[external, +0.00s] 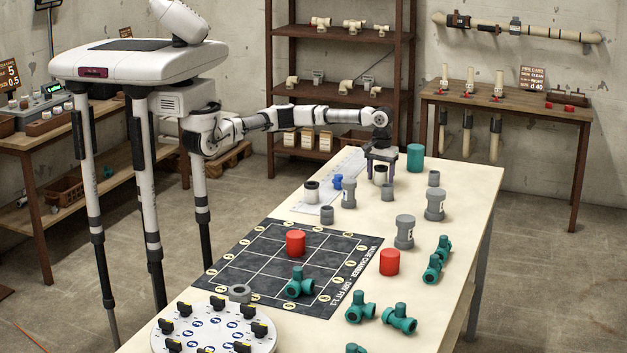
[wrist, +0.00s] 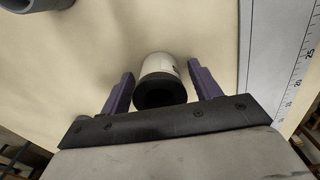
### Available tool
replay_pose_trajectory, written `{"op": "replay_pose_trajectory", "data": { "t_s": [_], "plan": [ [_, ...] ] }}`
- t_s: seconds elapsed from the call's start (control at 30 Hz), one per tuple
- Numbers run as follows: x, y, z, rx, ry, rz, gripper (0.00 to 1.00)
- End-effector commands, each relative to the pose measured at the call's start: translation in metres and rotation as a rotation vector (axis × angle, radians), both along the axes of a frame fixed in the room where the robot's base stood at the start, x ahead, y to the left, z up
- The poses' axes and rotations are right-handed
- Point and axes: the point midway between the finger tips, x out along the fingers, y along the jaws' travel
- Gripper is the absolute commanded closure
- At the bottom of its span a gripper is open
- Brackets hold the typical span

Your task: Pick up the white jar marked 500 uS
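A white jar with a black top (wrist: 157,66) stands between the fingers of my gripper (wrist: 162,88) in the wrist view. A dark mark shows on its side, but I cannot read it. My gripper is open, with a gap on each side of the jar. In the external view my gripper (external: 380,178) points down over the table around this white jar (external: 380,176). A second white jar with a dark top (external: 311,192) stands on the table to the left, its marking unreadable.
Grey fittings (external: 387,192) and a teal cylinder (external: 415,158) stand close to my gripper. A white ruled strip (external: 340,180) lies beside it. Red cylinders (external: 390,262), teal valves and a black grid mat (external: 235,262) occupy the table's nearer part.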

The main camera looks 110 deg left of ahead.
Motion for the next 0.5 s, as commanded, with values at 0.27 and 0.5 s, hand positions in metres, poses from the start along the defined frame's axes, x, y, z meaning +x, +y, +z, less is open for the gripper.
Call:
{"op": "replay_pose_trajectory", "data": {
  "t_s": [0.27,0.5],
  "plan": [
    [0.0001,0.0,0.0003,0.0,0.0,0.0,0.74],
    [0.0001,0.0001,0.0006,0.0,0.0,0.0,0.83]
  ]
}}
